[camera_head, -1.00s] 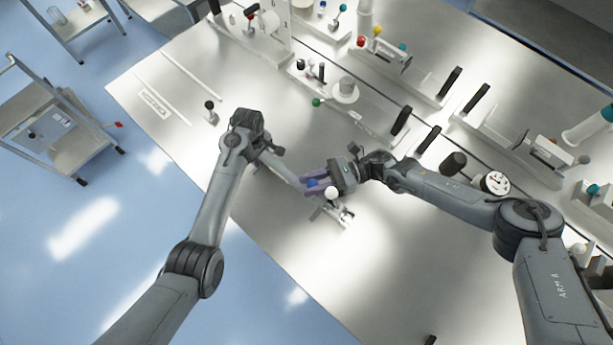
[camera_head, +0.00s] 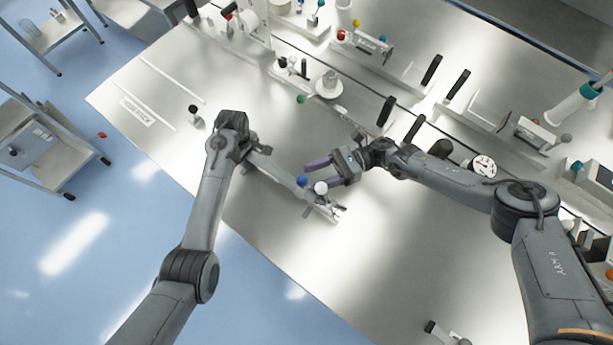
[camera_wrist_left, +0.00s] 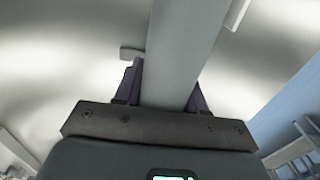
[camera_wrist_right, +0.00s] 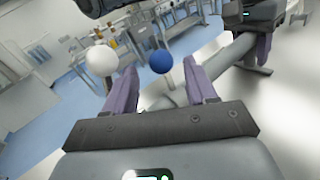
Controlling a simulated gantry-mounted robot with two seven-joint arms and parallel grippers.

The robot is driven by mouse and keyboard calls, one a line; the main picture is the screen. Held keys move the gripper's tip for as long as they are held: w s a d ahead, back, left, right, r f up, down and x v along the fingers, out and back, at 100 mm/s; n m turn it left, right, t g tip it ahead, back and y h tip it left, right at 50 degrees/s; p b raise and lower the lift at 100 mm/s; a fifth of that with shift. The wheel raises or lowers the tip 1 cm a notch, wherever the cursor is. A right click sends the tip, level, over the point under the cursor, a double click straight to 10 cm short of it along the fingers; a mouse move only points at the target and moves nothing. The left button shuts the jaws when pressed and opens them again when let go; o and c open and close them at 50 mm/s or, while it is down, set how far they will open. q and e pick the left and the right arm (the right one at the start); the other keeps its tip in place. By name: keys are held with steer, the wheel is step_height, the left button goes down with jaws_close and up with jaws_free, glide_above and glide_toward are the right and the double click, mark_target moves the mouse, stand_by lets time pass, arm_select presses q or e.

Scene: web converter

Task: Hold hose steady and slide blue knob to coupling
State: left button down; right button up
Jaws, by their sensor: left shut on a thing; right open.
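The grey hose (camera_head: 280,173) runs as a straight tube from my left gripper (camera_head: 258,150) toward the lower right. My left gripper is shut on it, and the left wrist view shows the hose (camera_wrist_left: 178,50) between its purple fingers. The blue knob (camera_head: 302,181) and a white ball knob (camera_head: 321,188) stand close together near the hose's lower end. My right gripper (camera_head: 306,172) is open and empty, just above the blue knob in the picture. In the right wrist view the blue knob (camera_wrist_right: 161,62) appears between the open fingers. I cannot make out the coupling clearly.
Metal end fittings (camera_head: 335,212) lie beside the white knob. A bench-back row holds black upright handles (camera_head: 387,110), a dial gauge (camera_head: 484,166) and a white stepped cylinder (camera_head: 329,83). The bench front is mostly clear. Trolleys (camera_head: 45,150) stand on the blue floor at left.

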arm_select(q)
steer(key=shift+s+a+f, duration=0.15)
steer(key=shift+s+f, duration=0.15)
steer(key=shift+f, duration=0.2)
arm_select(e)
steer(key=v, duration=0.8)
arm_select(q)
steer(key=shift+r+p, duration=0.25)
steer(key=shift+p, duration=0.15)
arm_select(e)
steer(key=shift+r, duration=0.45)
arm_select(q)
steer(key=shift+r, duration=0.2)
arm_select(e)
steer(key=shift+s+r, duration=0.1)
steer(key=shift+r, duration=0.1)
arm_select(q)
steer(key=c, duration=0.6)
jaws_free()
steer(key=shift+o, duration=0.2)
steer(key=shift+r, duration=0.1)
steer(key=shift+w+r+p, duration=0.1)
steer(key=shift+r+p, duration=0.2)
steer(key=shift+r, duration=0.25)
step_height(320, 180, up, 11)
steer(key=shift+f, duration=0.1)
